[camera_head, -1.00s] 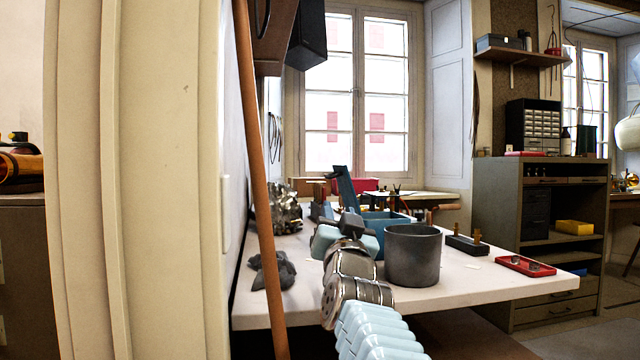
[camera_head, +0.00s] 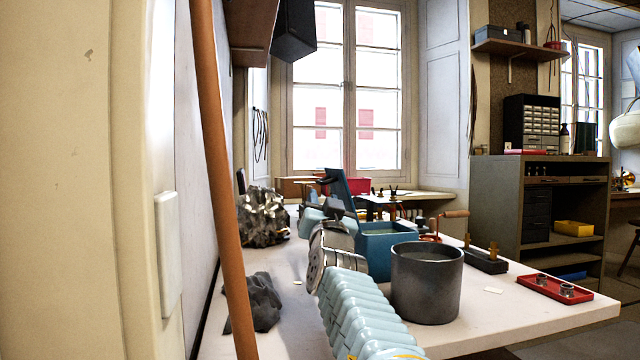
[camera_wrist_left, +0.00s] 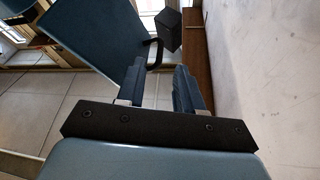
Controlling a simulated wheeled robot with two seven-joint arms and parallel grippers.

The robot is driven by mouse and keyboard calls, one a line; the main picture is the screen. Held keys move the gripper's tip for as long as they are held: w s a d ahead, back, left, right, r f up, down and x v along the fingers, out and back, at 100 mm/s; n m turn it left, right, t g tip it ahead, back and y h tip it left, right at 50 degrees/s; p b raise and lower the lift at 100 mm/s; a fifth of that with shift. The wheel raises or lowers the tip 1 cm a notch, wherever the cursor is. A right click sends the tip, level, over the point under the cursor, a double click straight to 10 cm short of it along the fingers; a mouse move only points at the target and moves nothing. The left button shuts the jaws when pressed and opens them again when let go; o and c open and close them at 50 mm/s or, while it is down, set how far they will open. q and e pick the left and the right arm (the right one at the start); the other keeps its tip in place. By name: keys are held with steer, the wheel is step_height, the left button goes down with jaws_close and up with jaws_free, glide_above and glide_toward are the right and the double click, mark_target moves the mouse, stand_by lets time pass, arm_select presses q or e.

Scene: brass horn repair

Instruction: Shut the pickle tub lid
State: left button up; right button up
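The pickle tub (camera_head: 388,262) is a blue open box on the white workbench, behind a grey pot. Its blue lid (camera_head: 341,190) stands raised and tilted at the tub's left side. In the left wrist view the lid (camera_wrist_left: 97,32) fills the upper left, with a dark loop at its edge. My left gripper (camera_head: 330,206) is beside the lid on its left, partly hidden behind my own wrist. In the left wrist view the two fingers (camera_wrist_left: 157,85) are apart with nothing between them. I cannot tell whether a finger touches the lid. My right gripper is not in view.
A grey pot (camera_head: 427,285) stands close to my arm's right. A crumpled dark lump (camera_head: 262,303) and a shiny metal cluster (camera_head: 262,217) lie left. A brown pole (camera_head: 217,170) rises in front. A red tray (camera_head: 554,289) and black block (camera_head: 484,259) are right.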

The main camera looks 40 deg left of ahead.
arm_select(q)
steer(key=p+x, duration=0.1)
steer(key=x, duration=0.5)
steer(key=shift+w+a+r+p, duration=0.15)
steer(key=shift+w+a+p, duration=0.1)
steer(key=shift+a+p, duration=0.05)
steer(key=shift+c, duration=0.5)
jaws_close()
